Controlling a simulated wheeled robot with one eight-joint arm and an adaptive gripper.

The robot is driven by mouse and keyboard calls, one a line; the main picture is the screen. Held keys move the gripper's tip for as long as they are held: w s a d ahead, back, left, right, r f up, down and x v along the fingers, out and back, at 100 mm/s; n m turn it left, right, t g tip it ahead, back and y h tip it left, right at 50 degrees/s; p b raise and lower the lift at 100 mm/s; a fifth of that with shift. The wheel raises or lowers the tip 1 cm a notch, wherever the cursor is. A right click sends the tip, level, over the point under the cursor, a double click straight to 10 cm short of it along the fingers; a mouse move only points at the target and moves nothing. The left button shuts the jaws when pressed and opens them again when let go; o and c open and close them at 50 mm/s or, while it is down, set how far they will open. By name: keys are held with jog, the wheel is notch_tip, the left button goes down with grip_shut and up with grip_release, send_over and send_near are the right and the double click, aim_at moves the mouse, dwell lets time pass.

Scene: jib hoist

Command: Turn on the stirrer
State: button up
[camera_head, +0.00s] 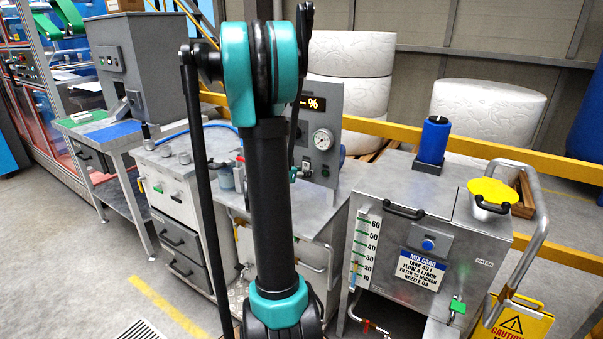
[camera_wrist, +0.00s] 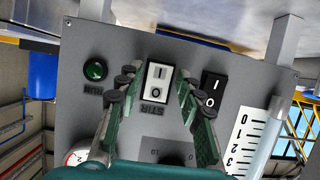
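The stirrer switch (camera_wrist: 157,84) is a white rocker in a dark frame, marked I and O, with the label STIR upside down below it in the wrist view. Which side is pressed in is hard to tell. My gripper (camera_wrist: 155,90) is open and empty, its green fingers with dark pads on either side of this switch. Whether the pads touch the panel is unclear. A green lamp (camera_wrist: 95,70) labelled RUN sits left of the switch and looks dim. My gripper is not visible in the head view, where my arm covers the middle.
A second, black rocker switch (camera_wrist: 213,91) sits close to the right finger. A gauge (camera_wrist: 76,157) and a numbered scale (camera_wrist: 246,134) flank the fingers. In the head view, a steel tank (camera_head: 410,235) stands right, a yellow rail (camera_head: 560,158) behind it, and open floor lies front left.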

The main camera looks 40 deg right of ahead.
grip_shut()
jog(key=shift+f+t+h, duration=0.4)
jog(key=shift+t+h, duration=0.1)
jog(key=shift+h, duration=0.7)
jog(key=shift+o, duration=2)
grip_release()
jog(key=v, duration=1.2)
jog(key=shift+f, duration=0.15)
jog(key=shift+s, duration=0.1)
